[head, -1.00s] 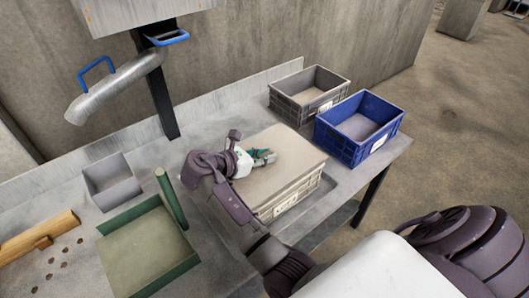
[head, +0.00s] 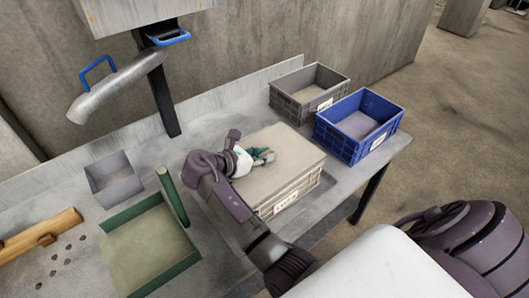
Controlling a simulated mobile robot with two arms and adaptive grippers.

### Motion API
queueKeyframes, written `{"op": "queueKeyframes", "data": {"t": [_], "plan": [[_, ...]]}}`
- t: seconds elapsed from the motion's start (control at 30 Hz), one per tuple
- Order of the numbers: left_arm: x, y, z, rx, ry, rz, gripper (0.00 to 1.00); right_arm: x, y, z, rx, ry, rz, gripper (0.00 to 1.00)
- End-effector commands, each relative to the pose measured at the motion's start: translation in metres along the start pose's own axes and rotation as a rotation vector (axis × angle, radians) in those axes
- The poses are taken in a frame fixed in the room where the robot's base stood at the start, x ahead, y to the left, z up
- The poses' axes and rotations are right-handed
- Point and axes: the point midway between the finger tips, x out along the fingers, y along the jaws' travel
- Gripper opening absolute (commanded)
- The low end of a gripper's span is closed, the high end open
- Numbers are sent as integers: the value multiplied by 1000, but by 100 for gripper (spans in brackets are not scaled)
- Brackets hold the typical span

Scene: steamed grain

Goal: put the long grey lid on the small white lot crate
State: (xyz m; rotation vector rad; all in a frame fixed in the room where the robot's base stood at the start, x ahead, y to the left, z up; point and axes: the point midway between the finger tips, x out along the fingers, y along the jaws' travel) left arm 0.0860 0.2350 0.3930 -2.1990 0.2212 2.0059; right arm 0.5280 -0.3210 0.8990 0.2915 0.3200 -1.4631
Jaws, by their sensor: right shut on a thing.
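The small white lot crate (head: 290,196) stands on the grey bench, with a label on its front side. The long grey lid (head: 285,148) lies flat over its top and covers the opening; whether its edges are fully seated I cannot tell. My right gripper (head: 265,156) is over the middle of the lid, with its fingers shut on it. The exact grip point is hidden by the fingers. My left gripper is not in view.
A dark grey crate (head: 284,106) and a blue crate (head: 323,134), both open, stand behind and to the right. A green tray (head: 188,263), a small grey bin (head: 100,188) and a wooden piece (head: 40,236) are at left. A metal chute (head: 112,94) hangs above the bench.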

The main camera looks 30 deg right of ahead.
Motion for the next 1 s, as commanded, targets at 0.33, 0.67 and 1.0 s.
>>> {"op": "queueKeyframes", "data": {"t": [0.33, 0.67, 1.0], "plan": [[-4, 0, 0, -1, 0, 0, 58, -1, 0, 0, 3, -1, 1, 0], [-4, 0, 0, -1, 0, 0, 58, -1, 0, 0, 2, -1, 1, 0], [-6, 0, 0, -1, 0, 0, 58, 1, 0, -5, 1, -2, 0, 0]]}}
